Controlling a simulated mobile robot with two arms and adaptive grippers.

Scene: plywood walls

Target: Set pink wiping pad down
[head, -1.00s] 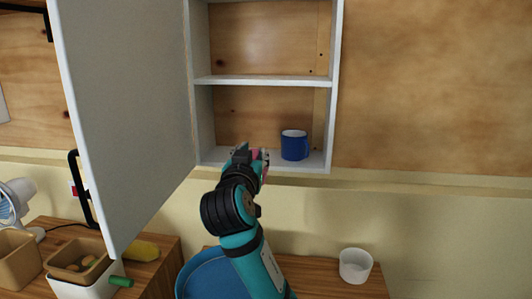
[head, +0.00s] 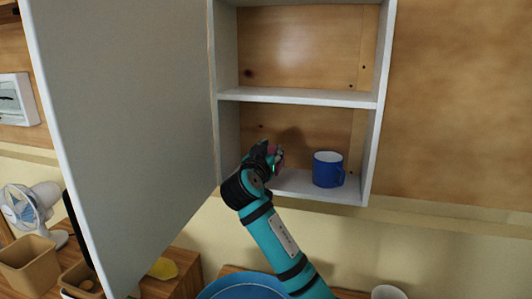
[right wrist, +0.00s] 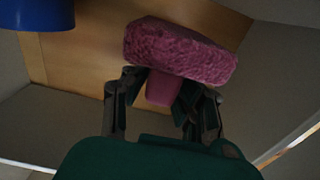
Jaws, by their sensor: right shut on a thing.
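The pink wiping pad (right wrist: 180,50) has a rough, spongy head and a smooth pink handle. My right gripper (right wrist: 163,90) is shut on the handle in the right wrist view, with the head of the pad beyond the fingertips. In the head view my right gripper (head: 268,160) is inside the lower compartment of the open cabinet, above its floor near the left side. Only a little of the pad (head: 278,157) shows there, the rest hidden behind the gripper. I cannot tell whether the pad touches the shelf. My left gripper is not in view.
A blue mug (head: 327,170) stands on the cabinet's lower shelf (head: 295,182), right of my gripper. The open white door (head: 120,130) is close on the left. The middle shelf (head: 300,97) is overhead. A blue round container (head: 245,287) is below.

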